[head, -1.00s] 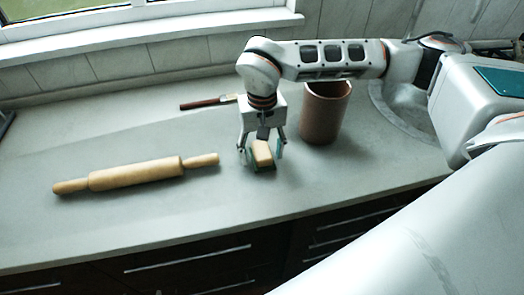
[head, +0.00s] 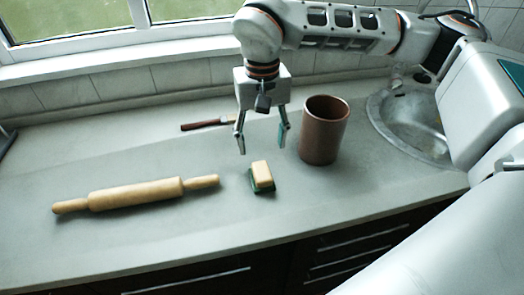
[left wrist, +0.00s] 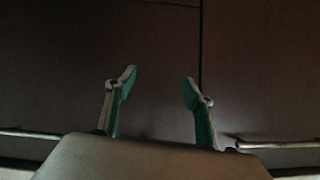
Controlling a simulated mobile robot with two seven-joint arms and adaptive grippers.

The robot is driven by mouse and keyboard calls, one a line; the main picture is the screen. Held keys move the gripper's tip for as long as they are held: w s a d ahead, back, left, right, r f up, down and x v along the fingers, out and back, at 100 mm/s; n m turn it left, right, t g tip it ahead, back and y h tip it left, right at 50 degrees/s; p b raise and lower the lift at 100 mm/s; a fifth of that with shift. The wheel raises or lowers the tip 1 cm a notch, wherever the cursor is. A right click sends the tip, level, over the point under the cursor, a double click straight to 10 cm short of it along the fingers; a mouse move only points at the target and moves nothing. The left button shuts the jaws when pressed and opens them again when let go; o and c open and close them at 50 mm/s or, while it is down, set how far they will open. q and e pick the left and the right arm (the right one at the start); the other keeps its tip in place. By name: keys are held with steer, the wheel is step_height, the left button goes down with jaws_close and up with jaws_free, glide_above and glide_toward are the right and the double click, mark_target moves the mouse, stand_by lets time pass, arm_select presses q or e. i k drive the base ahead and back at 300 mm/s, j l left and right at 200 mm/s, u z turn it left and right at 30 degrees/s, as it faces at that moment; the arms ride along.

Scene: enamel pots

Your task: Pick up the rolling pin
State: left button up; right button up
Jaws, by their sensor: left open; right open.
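The wooden rolling pin (head: 137,194) lies on the grey counter at the left in the head view, its handles pointing left and right. Nothing touches it. My right gripper (head: 261,146) is open and empty, pointing down above the counter, to the right of the rolling pin and higher than it. My left gripper (left wrist: 152,84) shows in the left wrist view, open and empty, in front of dark cabinet fronts. It is not seen in the head view.
A sponge-like block with a green base (head: 262,178) lies below my right gripper. A brown pot (head: 324,130) stands to its right, near the round sink (head: 409,118). A dark-handled tool (head: 205,124) lies at the back. The counter (head: 190,235) is clear in front of the rolling pin.

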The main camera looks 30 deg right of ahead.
mark_target(160, 189)
steer(key=k, duration=1)
